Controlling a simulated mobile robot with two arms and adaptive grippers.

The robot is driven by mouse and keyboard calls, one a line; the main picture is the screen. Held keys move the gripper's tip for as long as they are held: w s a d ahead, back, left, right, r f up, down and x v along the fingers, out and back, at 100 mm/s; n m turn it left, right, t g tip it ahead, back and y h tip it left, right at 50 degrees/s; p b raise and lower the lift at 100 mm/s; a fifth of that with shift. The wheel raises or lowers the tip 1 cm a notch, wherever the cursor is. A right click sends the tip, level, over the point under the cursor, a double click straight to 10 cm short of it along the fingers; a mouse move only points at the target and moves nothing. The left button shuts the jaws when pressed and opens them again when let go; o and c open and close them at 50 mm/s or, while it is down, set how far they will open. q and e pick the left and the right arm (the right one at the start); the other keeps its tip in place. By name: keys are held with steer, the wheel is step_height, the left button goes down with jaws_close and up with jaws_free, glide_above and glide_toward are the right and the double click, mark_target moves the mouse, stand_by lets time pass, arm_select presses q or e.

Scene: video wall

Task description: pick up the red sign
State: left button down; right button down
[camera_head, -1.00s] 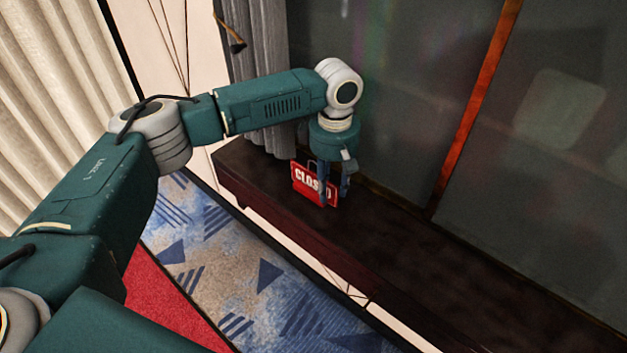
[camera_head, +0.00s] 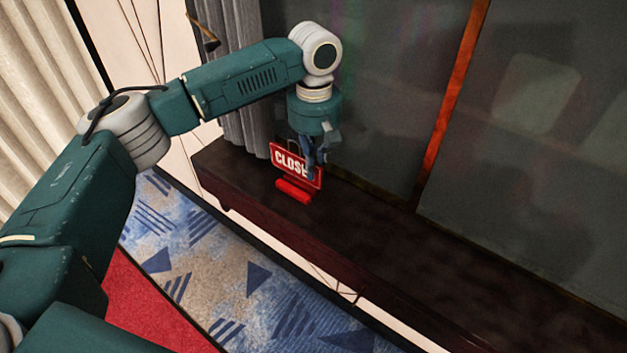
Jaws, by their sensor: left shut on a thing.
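The red sign (camera_head: 283,163) has white letters reading "CLOSE", with its right end covered by a finger. It is upright, slightly tilted, over the dark wooden ledge. A short red bar (camera_head: 293,191) shows just below it; I cannot tell whether it is joined to the sign. My left gripper (camera_head: 314,170) points down and is shut on the right part of the sign. My right gripper is not in view.
The dark ledge (camera_head: 400,243) is bare to the right of the sign. Large dark screens (camera_head: 360,100) rise behind it. A grey curtain (camera_head: 244,120) hangs at the ledge's left end. Patterned carpet (camera_head: 235,285) lies in front.

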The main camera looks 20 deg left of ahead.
arm_select(q)
step_height(320, 180, up, 15)
steer(key=b, duration=0.1)
stand_by(0.5)
